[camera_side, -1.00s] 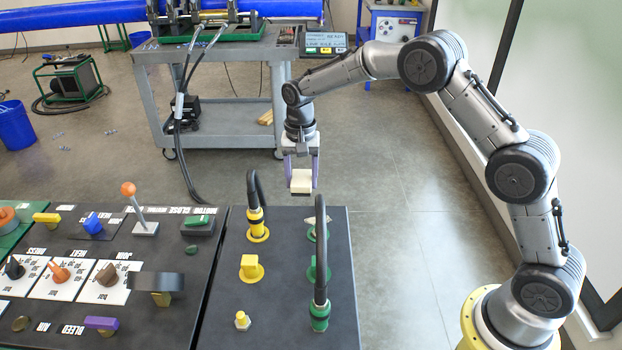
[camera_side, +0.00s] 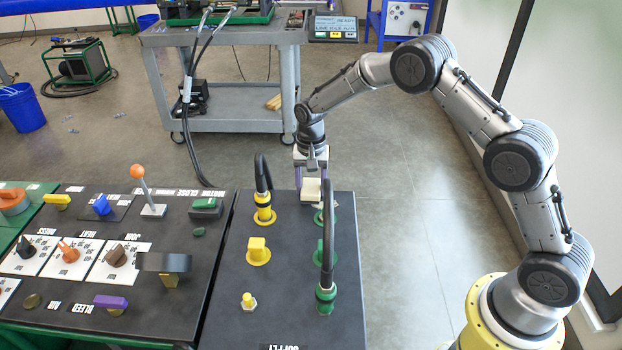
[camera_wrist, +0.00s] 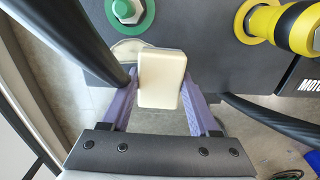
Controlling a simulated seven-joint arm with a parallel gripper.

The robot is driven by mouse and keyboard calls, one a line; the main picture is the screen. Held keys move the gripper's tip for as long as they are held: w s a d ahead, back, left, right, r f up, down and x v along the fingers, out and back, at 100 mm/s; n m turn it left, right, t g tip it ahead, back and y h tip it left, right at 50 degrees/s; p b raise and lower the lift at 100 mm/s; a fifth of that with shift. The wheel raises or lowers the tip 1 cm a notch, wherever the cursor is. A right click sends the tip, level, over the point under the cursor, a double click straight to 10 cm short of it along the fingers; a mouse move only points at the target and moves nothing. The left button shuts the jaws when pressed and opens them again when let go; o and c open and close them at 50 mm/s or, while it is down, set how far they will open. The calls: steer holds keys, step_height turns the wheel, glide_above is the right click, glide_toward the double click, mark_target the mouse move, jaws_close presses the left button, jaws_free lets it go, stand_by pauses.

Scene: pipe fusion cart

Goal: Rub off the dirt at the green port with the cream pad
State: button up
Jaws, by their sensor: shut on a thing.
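My gripper (camera_side: 311,180) is shut on the cream pad (camera_side: 311,190). Its two purple fingers clasp the pad, which also shows in the wrist view (camera_wrist: 161,80). In the side view the green port (camera_side: 318,217) is partly hidden by a hose. A pale tan patch (camera_wrist: 124,50) lies between port and panel edge, partly behind the pad; it looks like the dirt. I cannot tell whether the pad touches the panel.
A green valve (camera_side: 319,251) sits nearer. Open floor lies right of the panel (camera_side: 290,325).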

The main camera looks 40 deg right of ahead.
mark_target(339, 200)
steer(key=shift+s+d+f, duration=0.65)
steer(key=shift+s+d, duration=1.95)
steer(key=shift+s, duration=0.05)
steer(key=shift+w+a, duration=2.5)
steer(key=shift+w+a+r, duration=0.15)
steer(key=shift+w+r, duration=0.05)
steer(key=shift+r, duration=3.9)
